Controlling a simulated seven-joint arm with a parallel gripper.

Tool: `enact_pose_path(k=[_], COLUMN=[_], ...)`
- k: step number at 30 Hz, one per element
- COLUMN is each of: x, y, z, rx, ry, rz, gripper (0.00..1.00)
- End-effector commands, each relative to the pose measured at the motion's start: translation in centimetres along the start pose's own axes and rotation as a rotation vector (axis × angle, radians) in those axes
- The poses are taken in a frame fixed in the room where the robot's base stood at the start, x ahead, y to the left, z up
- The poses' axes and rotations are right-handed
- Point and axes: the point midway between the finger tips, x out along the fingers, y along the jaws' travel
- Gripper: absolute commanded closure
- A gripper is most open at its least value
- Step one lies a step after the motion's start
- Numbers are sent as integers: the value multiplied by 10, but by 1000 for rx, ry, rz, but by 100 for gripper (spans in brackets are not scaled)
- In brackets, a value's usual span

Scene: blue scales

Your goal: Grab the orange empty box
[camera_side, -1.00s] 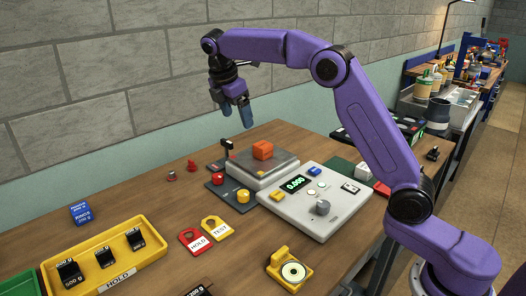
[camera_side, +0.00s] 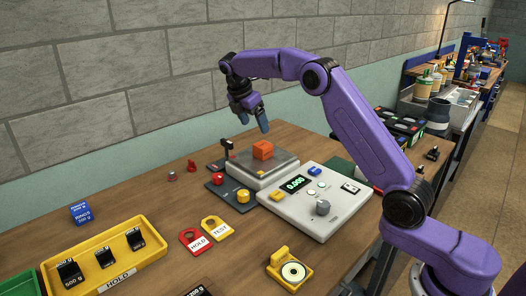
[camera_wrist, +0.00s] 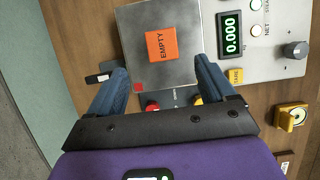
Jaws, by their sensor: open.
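The orange box (camera_side: 263,150) sits on the metal plate of the scale (camera_side: 284,170). In the wrist view the box (camera_wrist: 161,45) shows the word EMPTY on its top. My gripper (camera_side: 254,126) is open and empty, above the box and slightly to its left in the side view. In the wrist view its two blue fingers (camera_wrist: 160,68) point toward the plate, spread wider than the box, with the box just beyond their tips. The scale display (camera_wrist: 231,34) reads 0.000.
A small black post (camera_side: 228,148) stands at the plate's left corner. Red and yellow knobs (camera_side: 243,196) stand in front of the scale. A yellow tray (camera_side: 140,262) with black weights, a blue box (camera_side: 81,213) and HOLD and TEST tags (camera_side: 215,229) lie further left and forward.

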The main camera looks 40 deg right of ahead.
Motion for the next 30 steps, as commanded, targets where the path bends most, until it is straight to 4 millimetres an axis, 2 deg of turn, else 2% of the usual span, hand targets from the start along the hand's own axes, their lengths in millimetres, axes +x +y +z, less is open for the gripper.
enact_pose_path(k=[3, 7, 16, 24, 30], x=[24, 43, 63, 99, 108], y=[-1, -1, -1, -4, -3], z=[1, 1, 0, -2, -2], rx=[0, 1, 0, 2, 1], ry=[-1, -1, 0, -1, -1], rz=[-5, -3, -2, -2, 1], gripper=[17, 17, 17, 17, 17])
